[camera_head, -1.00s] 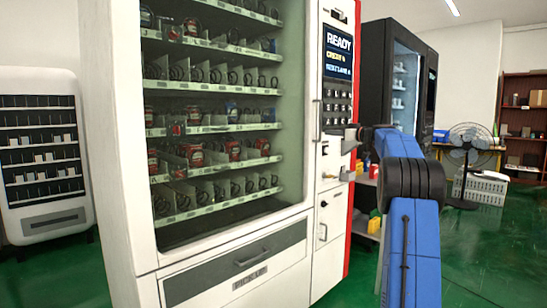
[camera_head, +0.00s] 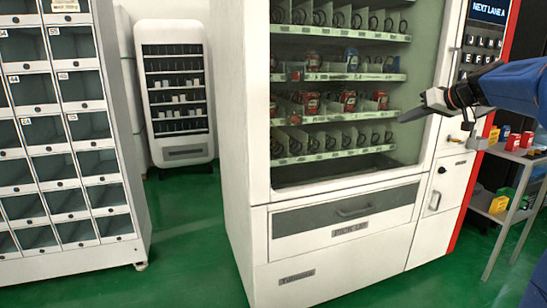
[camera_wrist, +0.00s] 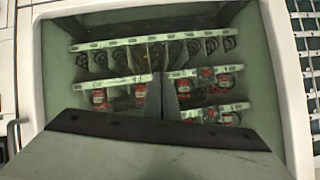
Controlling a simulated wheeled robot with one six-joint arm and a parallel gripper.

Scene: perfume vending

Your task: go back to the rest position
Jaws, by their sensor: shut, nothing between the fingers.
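My gripper (camera_head: 412,112) is shut and empty in the head view. It points left and hangs in front of the right part of the vending machine's glass. The white vending machine (camera_head: 330,240) stands in the middle, with stocked shelves behind the glass and a dark pickup flap (camera_head: 345,212) below. In the wrist view, my closed fingers (camera_wrist: 160,95) reach up the middle in front of the glass and cover part of the lower shelves. I cannot tell how far the fingertips are from the glass.
A white locker cabinet (camera_head: 91,166) stands at the left. A smaller machine (camera_head: 185,155) stands behind it. A grey shelf rack (camera_head: 525,157) with small boxes is at the right, close to my arm. Green floor (camera_head: 190,245) is open between locker and vending machine.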

